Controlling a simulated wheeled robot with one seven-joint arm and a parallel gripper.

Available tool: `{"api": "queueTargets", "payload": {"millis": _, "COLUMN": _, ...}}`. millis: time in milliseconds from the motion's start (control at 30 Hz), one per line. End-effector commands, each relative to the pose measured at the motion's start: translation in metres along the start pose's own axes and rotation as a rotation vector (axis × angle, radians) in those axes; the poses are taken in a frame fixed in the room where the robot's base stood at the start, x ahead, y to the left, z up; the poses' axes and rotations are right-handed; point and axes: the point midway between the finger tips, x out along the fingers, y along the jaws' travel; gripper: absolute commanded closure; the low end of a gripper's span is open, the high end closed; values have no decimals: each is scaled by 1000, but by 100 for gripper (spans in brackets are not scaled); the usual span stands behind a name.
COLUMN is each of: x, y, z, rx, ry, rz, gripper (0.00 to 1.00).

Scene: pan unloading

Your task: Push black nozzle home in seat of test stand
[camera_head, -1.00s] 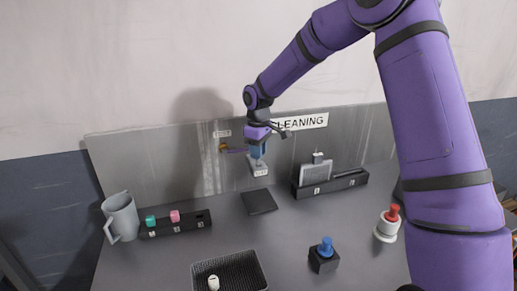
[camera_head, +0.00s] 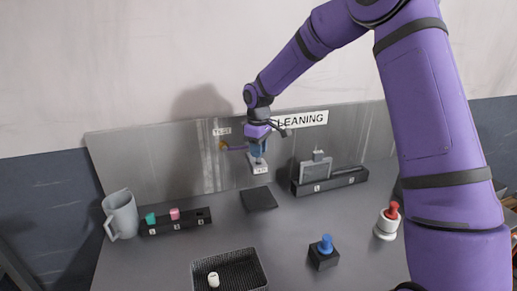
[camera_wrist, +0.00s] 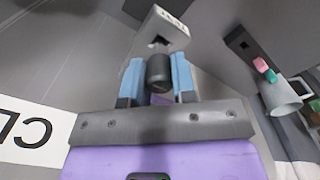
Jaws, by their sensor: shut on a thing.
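My gripper (camera_wrist: 158,78) is shut on the black nozzle (camera_wrist: 159,72), a dark cylinder between its two blue fingers in the wrist view. The grey test stand (camera_wrist: 165,35), with a label on its face, lies just beyond the nozzle and shows a dark opening in it. In the head view my gripper (camera_head: 257,151) is right above the test stand (camera_head: 260,168) at the back panel. The nozzle is hidden there by the fingers. I cannot tell whether the nozzle touches the seat.
A black rack (camera_head: 178,227) with a teal and a pink piece stands left, beside a grey jug (camera_head: 121,215). A dark pad (camera_head: 259,200) lies in front of the stand. A black holder (camera_head: 331,182) is to its right. A mesh tray (camera_head: 246,271) and blue-knobbed block (camera_head: 324,256) are nearer.

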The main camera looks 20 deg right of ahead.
Motion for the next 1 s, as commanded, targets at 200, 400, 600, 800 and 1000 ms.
{"api": "queueTargets", "payload": {"millis": 200, "x": 3, "y": 0, "z": 0, "rx": 0, "ry": -1, "rz": 0, "gripper": 100}}
{"api": "queueTargets", "payload": {"millis": 400, "x": 5, "y": 0, "z": 0, "rx": 0, "ry": -1, "rz": 0, "gripper": 100}}
{"api": "queueTargets", "payload": {"millis": 600, "x": 8, "y": 0, "z": 0, "rx": 0, "ry": -1, "rz": 0, "gripper": 100}}
{"api": "queueTargets", "payload": {"millis": 800, "x": 10, "y": 0, "z": 0, "rx": 0, "ry": 0, "rz": 0, "gripper": 100}}
{"api": "queueTargets", "payload": {"millis": 1000, "x": 12, "y": 0, "z": 0, "rx": 0, "ry": 0, "rz": 0, "gripper": 100}}
